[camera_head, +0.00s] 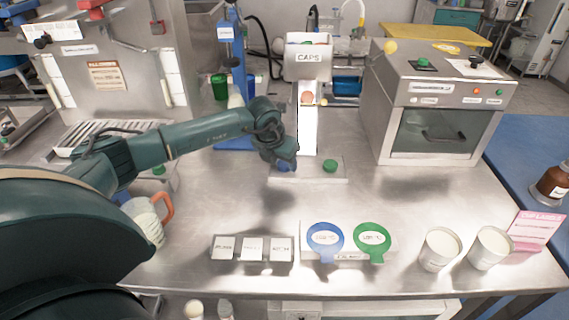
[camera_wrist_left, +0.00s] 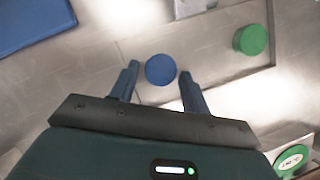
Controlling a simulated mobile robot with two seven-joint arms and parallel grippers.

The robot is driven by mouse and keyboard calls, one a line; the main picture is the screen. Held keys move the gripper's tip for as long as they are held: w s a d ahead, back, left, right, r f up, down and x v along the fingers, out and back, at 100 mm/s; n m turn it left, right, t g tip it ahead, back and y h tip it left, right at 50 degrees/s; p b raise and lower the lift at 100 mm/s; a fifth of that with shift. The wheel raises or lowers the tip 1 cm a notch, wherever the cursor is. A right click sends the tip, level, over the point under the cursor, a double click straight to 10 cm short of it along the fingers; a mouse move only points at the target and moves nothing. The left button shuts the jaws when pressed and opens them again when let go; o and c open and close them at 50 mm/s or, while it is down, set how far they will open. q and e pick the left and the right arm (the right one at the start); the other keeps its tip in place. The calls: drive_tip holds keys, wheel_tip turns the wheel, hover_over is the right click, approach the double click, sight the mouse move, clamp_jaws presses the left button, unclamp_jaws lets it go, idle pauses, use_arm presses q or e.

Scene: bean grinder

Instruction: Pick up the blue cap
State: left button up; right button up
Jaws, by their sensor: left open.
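The blue cap (camera_wrist_left: 160,70) shows in the left wrist view as a round disc on a pale metal plate. It lies between the two fingertips of my left gripper (camera_wrist_left: 157,76), with a small gap on each side. The gripper is open. In the head view my left gripper (camera_head: 285,165) hangs over the left part of the plate (camera_head: 310,178), and the blue cap (camera_head: 284,168) is mostly hidden by it. A green cap (camera_head: 330,166) sits on the right part of the plate and also shows in the left wrist view (camera_wrist_left: 251,39). My right gripper is not in view.
A dispenser labelled CAPS (camera_head: 308,58) stands behind the plate. A grey oven-like machine (camera_head: 440,110) is at the back right. In front lie a blue ring holder (camera_head: 325,258) and a green one (camera_head: 372,258), with two white cups (camera_head: 440,262) at right.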

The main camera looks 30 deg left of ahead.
use_arm(q)
drive_tip(key=shift+c, duration=0.6)
drive_tip(key=c, duration=0.6)
drive_tip(key=shift+r, duration=0.1)
